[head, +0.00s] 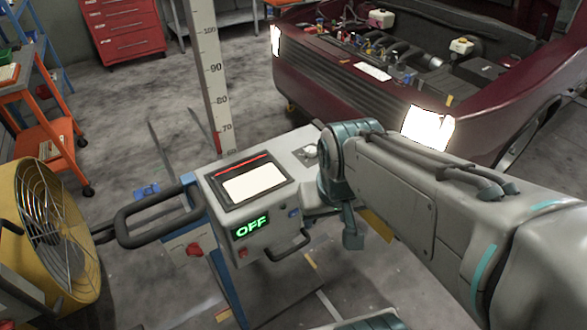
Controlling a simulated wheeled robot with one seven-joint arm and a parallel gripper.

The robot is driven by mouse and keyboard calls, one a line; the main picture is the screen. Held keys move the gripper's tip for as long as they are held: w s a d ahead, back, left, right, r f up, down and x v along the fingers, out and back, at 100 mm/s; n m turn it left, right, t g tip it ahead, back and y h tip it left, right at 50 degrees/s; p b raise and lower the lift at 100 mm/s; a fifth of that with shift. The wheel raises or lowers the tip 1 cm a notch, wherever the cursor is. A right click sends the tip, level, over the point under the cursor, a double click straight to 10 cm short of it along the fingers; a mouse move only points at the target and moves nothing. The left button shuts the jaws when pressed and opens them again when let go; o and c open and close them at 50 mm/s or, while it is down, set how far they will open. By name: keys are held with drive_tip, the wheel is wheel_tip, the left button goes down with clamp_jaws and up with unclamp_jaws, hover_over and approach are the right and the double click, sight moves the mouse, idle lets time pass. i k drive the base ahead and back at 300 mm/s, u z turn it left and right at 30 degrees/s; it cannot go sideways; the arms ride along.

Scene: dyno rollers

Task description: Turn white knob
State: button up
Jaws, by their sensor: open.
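A small white knob (310,150) sits on the light grey top panel (291,142) of a machine, behind its display housing. My arm comes in from the right, and its wrist is just right of the knob. My gripper (348,222) is only partly seen below the wrist, with its fingers largely hidden by my own arm. It is open, and I see nothing held in it. I cannot tell whether any part of it touches the panel. The knob is visible and appears clear of the gripper.
The console (262,205) shows a green "OFF" display and has a red knob (271,262) and black handles. A tall measuring post (210,75) stands behind it. A yellow fan (45,235) is at left, and a dark red car (330,75) with its engine exposed is behind.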

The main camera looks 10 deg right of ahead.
sight(310, 152)
drive_tip(key=z, duration=0.3)
drive_tip(key=k, duration=0.45)
drive_tip(key=z, duration=0.9)
drive_tip(key=i, duration=0.9)
drive_tip(key=u, duration=1)
drive_tip(key=i, duration=0.45)
drive_tip(key=u, duration=0.5)
